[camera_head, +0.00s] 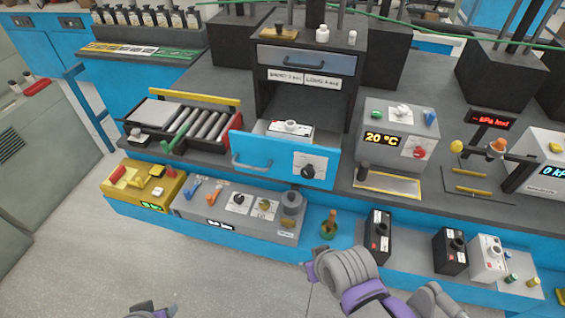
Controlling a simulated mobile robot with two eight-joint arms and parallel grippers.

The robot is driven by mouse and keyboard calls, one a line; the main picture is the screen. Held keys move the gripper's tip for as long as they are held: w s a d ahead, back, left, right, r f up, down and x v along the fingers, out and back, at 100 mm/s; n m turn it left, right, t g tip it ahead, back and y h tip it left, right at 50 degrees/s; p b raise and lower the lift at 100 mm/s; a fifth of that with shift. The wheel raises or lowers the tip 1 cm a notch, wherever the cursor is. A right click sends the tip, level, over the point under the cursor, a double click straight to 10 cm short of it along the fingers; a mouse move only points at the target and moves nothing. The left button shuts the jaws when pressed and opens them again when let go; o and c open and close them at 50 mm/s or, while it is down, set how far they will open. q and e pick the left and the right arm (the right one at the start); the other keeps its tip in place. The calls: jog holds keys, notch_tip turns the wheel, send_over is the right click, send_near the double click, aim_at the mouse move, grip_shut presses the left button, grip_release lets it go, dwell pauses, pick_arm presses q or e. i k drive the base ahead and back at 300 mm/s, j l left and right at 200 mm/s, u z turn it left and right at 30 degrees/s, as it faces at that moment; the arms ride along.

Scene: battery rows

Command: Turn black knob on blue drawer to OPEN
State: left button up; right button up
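The blue drawer (262,157) is in the middle of the head view, below a dark cabinet, with a grey bar handle (251,164) on its left. The black knob (308,172) sits on a white plate at the right side of its front. The lettering on the plate is too small to read, so I cannot tell the knob's setting. My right gripper (318,268) is at the bottom centre, below and apart from the knob; its fingers are not clear. Only a small grey and purple part of my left arm (152,312) shows at the bottom edge.
A grey box reading 20 °C (400,135) stands right of the drawer. A grey control panel (240,210) and a yellow box (143,187) lie below left. Rollers (203,127) are left.

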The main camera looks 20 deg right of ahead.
aim_at(308, 172)
jog(key=j+z, duration=0.1)
jog(key=z, duration=0.3)
jog(key=j+z, duration=0.1)
jog(key=z, duration=0.25)
jog(key=i+j+z, duration=0.1)
jog(key=z, duration=0.3)
